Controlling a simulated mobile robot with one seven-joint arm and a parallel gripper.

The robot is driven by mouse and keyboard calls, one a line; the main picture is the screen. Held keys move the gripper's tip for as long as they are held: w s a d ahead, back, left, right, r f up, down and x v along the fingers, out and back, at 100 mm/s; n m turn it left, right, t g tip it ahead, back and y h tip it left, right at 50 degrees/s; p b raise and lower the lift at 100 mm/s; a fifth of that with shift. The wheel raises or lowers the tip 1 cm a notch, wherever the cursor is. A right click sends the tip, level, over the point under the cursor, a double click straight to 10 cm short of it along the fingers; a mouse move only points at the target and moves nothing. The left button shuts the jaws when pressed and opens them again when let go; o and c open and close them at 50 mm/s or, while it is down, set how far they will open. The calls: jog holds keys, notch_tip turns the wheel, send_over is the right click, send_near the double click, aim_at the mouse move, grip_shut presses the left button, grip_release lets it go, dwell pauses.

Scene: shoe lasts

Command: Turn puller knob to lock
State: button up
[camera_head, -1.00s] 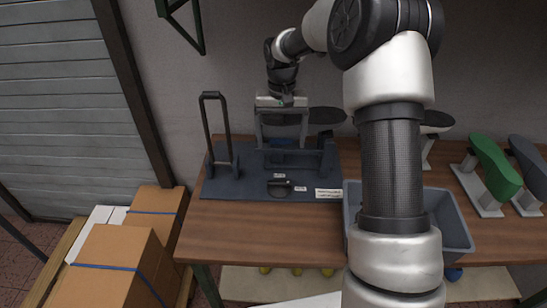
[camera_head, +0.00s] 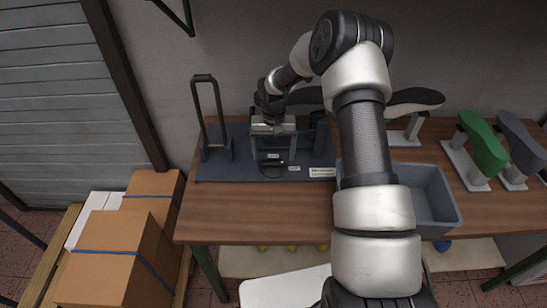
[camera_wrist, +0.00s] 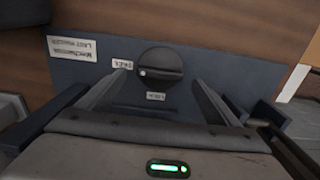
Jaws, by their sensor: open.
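The puller's base plate (camera_head: 225,170) lies on the table at the left. Its round dark knob (camera_head: 272,170) sits at the plate's front and also shows in the wrist view (camera_wrist: 160,68). The knob has a raised bar and a white dot at its left side in the wrist view, facing the FREE label (camera_wrist: 122,64). The LOCK label (camera_wrist: 156,96) is below the knob in that view. My gripper (camera_head: 274,152) is open and empty, pointing down just behind the knob. Its two fingers (camera_wrist: 160,84) flank the knob's line in the wrist view, apparently not touching it.
A white name label (camera_head: 322,172) is on the plate. A dark upright loop handle (camera_head: 208,82) stands at its left. A grey bin (camera_head: 440,195) is to the right, with a green shoe last (camera_head: 483,145) beyond. The wooden table front (camera_head: 260,210) is clear.

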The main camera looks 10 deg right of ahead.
aim_at(273, 164)
jog(key=shift+f, duration=1.3)
jog(key=c, duration=1.1)
jog(key=shift+o, duration=0.2)
jog(key=shift+n+b, duration=0.3)
jog(key=n+b, duration=0.2)
jog(key=n, duration=0.1)
jog(key=shift+n, duration=0.4)
jog(key=n+b, duration=0.1)
jog(key=n, duration=0.3)
jog(key=shift+n+b, duration=0.3)
jog(key=shift+b, duration=0.1)
jog(key=n, duration=0.4)
jog(key=shift+b, duration=0.35)
jog(key=n, duration=0.4)
jog(key=shift+n, duration=0.6)
